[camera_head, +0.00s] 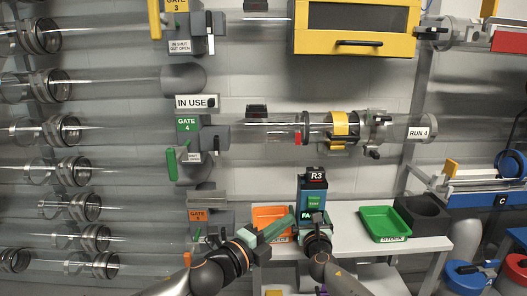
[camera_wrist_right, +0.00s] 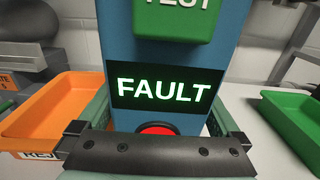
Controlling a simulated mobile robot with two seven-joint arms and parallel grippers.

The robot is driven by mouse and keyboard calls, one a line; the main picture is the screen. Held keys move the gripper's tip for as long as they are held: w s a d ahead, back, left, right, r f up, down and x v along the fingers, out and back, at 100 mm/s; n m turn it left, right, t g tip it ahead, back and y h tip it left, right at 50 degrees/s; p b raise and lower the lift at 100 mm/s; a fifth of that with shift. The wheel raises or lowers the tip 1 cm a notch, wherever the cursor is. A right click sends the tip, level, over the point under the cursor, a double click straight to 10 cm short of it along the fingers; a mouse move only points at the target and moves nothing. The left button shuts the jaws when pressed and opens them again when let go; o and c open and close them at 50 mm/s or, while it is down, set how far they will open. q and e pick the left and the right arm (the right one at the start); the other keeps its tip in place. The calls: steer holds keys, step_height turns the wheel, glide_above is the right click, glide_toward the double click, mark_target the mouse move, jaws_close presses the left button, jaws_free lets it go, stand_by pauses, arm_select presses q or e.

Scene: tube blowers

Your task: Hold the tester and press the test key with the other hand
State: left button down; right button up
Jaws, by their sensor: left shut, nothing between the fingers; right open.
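The blue tester (camera_head: 301,192) stands upright on the white table with a black R3 tag on top. In the right wrist view the tester (camera_wrist_right: 118,52) shows a green TEST key (camera_wrist_right: 175,18), a lit display reading FAULT (camera_wrist_right: 160,91) and a red button (camera_wrist_right: 158,129), partly hidden by my gripper. My right gripper (camera_wrist_right: 158,112) is open, with its fingers on either side of the tester's lower part; I cannot tell whether they touch it. My left gripper (camera_head: 290,220) is shut and empty, just left of the tester, pointing toward it.
An orange tray (camera_head: 268,213) lies left of the tester, partly behind my left gripper. A green STOCK tray (camera_head: 384,224) and a dark holder (camera_head: 424,214) stand to the right. Clear tubes and gate 4 (camera_head: 188,140) hang behind. White tabletop (camera_head: 348,222) is bare between tester and green tray.

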steer(key=shift+s, duration=0.15)
steer(key=s+p, duration=0.3)
steer(key=s, duration=1.4)
steer(key=shift+s+d, duration=0.2)
steer(key=shift+s, duration=0.15)
